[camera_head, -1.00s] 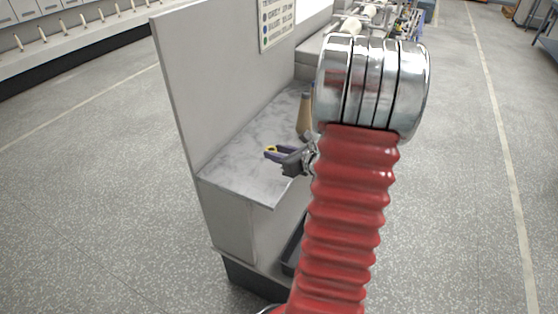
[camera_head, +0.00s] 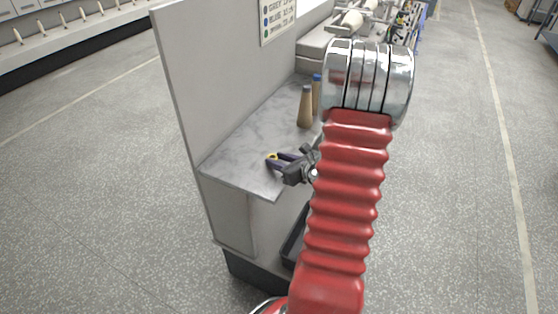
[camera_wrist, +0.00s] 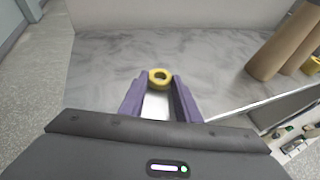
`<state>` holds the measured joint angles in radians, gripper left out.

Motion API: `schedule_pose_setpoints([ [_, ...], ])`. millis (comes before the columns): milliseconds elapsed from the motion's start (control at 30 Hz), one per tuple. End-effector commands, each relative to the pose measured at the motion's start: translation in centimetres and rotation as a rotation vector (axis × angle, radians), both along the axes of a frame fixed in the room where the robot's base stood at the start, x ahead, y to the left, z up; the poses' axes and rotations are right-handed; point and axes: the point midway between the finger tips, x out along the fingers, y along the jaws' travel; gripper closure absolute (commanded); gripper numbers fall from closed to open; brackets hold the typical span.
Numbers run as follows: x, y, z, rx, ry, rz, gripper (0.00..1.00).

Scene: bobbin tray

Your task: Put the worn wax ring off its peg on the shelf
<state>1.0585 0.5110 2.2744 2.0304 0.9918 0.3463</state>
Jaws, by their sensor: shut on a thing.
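The wax ring (camera_wrist: 161,78) is yellow with a dark hole. It sits between the purple fingertips of my gripper (camera_wrist: 161,84), which are shut on it. In the head view the ring (camera_head: 272,156) shows at the tips of my gripper (camera_head: 278,160), over the near part of the grey marbled shelf (camera_head: 238,160). The shelf also fills the middle of the wrist view (camera_wrist: 105,65). I cannot tell whether the ring touches the shelf. The ring's peg cannot be made out.
Tan cones (camera_head: 305,108) stand on the shelf beyond my gripper, and at the right in the wrist view (camera_wrist: 278,50). Another yellow piece (camera_wrist: 313,65) shows beside them. A grey panel (camera_head: 205,80) rises behind the shelf. A dark tray (camera_head: 293,240) is below. Shelf left of the ring is bare.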

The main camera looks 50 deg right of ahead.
Motion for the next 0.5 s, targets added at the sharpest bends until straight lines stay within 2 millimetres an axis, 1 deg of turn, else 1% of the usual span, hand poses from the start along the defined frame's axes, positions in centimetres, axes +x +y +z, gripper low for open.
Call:
schedule_pose_setpoints([
  [500, 0.03, 0.05, -0.73, 0.0, 0.001, 0.001, 0.91],
])
